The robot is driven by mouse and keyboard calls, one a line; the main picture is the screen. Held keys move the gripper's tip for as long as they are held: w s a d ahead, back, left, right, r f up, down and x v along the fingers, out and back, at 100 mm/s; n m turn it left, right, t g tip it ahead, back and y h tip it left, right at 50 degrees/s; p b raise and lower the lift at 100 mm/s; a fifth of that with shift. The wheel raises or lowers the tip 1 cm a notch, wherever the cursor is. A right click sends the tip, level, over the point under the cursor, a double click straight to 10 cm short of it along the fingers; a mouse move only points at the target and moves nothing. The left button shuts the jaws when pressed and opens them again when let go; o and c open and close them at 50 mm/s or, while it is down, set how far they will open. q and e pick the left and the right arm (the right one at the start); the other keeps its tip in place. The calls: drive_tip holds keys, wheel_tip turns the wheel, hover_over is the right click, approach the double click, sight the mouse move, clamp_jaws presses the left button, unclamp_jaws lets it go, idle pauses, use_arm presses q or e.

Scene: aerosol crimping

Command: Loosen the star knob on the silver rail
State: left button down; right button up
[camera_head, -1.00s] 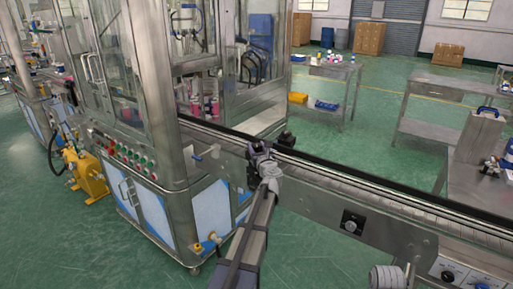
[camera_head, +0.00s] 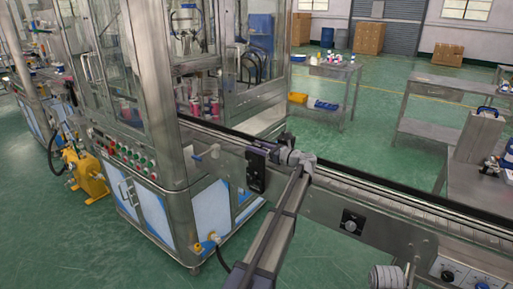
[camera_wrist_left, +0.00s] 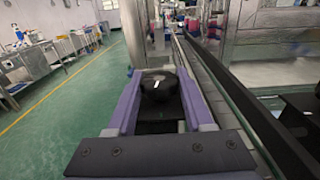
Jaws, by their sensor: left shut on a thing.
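The black star knob (camera_wrist_left: 160,88) sits between the two purple fingers of my left gripper (camera_wrist_left: 158,95) in the left wrist view, and the gripper is shut on it. In the head view my left gripper (camera_head: 266,151) reaches in from the lower middle and points left along the side of the silver rail (camera_head: 385,200). The gripper covers the knob in this view.
A black box (camera_head: 256,172) hangs on the rail side just below my left gripper. Another dark fitting (camera_head: 286,138) stands just behind it. A glass-walled machine (camera_head: 150,110) stands to the left. A control panel (camera_head: 462,272) is at the lower right.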

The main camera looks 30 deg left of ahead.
use_arm(q)
drive_tip(key=shift+g, duration=0.3)
drive_tip(key=shift+c, duration=1.4)
unclamp_jaws()
drive_tip(key=d, duration=0.7)
drive_tip(key=shift+d, duration=0.4)
